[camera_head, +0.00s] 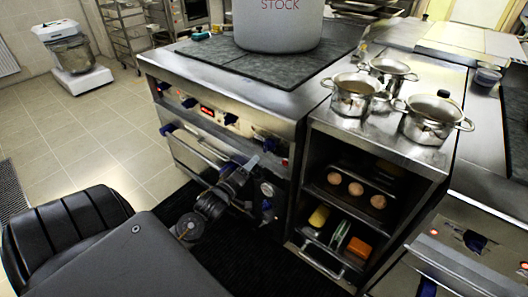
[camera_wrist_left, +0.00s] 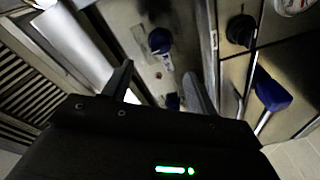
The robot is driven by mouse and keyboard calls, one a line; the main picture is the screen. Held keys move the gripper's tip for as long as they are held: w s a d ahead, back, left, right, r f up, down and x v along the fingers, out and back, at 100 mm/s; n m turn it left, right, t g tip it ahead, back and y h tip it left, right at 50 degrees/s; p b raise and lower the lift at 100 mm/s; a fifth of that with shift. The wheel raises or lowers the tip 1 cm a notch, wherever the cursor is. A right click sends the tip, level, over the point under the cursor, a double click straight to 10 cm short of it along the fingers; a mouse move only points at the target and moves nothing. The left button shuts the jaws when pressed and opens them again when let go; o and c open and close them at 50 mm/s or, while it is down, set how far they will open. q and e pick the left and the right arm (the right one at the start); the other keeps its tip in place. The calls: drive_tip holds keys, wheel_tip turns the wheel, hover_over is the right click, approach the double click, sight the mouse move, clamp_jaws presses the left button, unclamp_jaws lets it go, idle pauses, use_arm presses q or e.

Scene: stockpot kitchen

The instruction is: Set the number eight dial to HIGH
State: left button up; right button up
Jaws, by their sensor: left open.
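The dials' numbers and settings are too small to read, so I cannot tell which is number eight. In the left wrist view my left gripper (camera_wrist_left: 160,85) is open and empty. My right gripper is out of view.
A large stockpot (camera_head: 280,28) stands on the stove. Several steel pots (camera_head: 352,94) stand on the counter to the right, above open shelves.

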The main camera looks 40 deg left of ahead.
sight(264, 149)
use_arm(q)
drive_tip(key=w, duration=0.3)
drive_tip(key=w+a, duration=0.1)
drive_tip(key=w, duration=0.4)
drive_tip(key=shift+w+a+b, duration=0.15)
drive_tip(key=shift+w+b, duration=0.2)
drive_tip(key=shift+b, duration=0.05)
drive_tip(key=shift+w+a, duration=0.1)
drive_tip(key=shift+w, duration=0.55)
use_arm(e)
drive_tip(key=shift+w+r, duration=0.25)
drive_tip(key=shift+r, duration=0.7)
use_arm(q)
drive_tip(key=shift+c, duration=0.4)
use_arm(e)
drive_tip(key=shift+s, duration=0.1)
use_arm(q)
drive_tip(key=c, duration=0.9)
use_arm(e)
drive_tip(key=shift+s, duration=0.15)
